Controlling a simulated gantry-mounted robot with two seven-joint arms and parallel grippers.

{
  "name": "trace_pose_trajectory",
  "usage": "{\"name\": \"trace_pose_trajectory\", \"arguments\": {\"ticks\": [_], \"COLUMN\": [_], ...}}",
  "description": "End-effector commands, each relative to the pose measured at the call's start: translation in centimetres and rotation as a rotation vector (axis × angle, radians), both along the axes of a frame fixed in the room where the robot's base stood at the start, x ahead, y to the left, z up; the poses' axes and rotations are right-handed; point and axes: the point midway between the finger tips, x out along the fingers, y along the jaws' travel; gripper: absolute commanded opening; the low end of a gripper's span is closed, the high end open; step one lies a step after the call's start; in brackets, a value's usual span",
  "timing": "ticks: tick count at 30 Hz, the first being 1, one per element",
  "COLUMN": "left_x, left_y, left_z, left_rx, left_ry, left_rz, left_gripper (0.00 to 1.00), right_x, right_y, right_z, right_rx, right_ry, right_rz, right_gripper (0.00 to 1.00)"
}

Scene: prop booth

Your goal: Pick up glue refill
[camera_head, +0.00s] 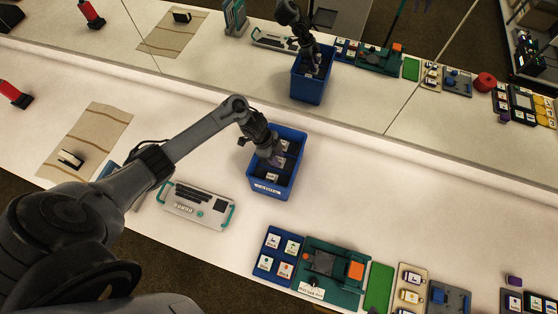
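A blue bin (297,167) stands on the white table near the middle, with dark compartments and several small white labels inside. I cannot tell which thing in it is the glue refill. My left gripper (276,160) points down into the bin from above its left side. Its fingertips are small and dark against the dark inside, so I cannot tell whether they are open, shut or holding something. The gripper hides part of the bin's left side. My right gripper is not in view.
A grey tool tray (197,204) with teal handles lies left of the bin. A blue card tray (268,242), a green station (340,290) and a green mat (379,288) line the front edge. A mirror behind repeats the scene. The table right of the bin is clear.

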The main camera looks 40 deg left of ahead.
Motion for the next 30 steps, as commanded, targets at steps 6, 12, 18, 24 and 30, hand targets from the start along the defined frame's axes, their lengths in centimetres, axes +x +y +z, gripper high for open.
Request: {"name": "trace_pose_trajectory", "arguments": {"ticks": [6, 12, 18, 24, 30], "left_x": [0.12, 0.12, 0.11, 0.12, 0.17], "left_y": [-0.17, -0.17, -0.17, -0.16, -0.16], "left_z": [-0.57, -0.54, -0.52, -0.50, 0.14], "left_rx": [0.001, 0.001, 0.002, 0.001, 0.001], "left_ry": [0.000, 0.000, -0.001, -0.002, -0.003], "left_rz": [0.000, 0.000, 0.001, 0.001, 0.000], "left_gripper": [0.36, 0.24, 0.00, 0.00, 0.00], "right_x": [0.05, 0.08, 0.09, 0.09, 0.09], "right_y": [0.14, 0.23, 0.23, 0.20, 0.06], "right_z": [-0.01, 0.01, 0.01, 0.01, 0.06], "right_rx": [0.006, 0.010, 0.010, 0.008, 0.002], "right_ry": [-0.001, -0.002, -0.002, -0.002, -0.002], "right_rz": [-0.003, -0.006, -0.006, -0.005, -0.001], "right_gripper": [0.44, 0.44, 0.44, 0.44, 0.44]}}
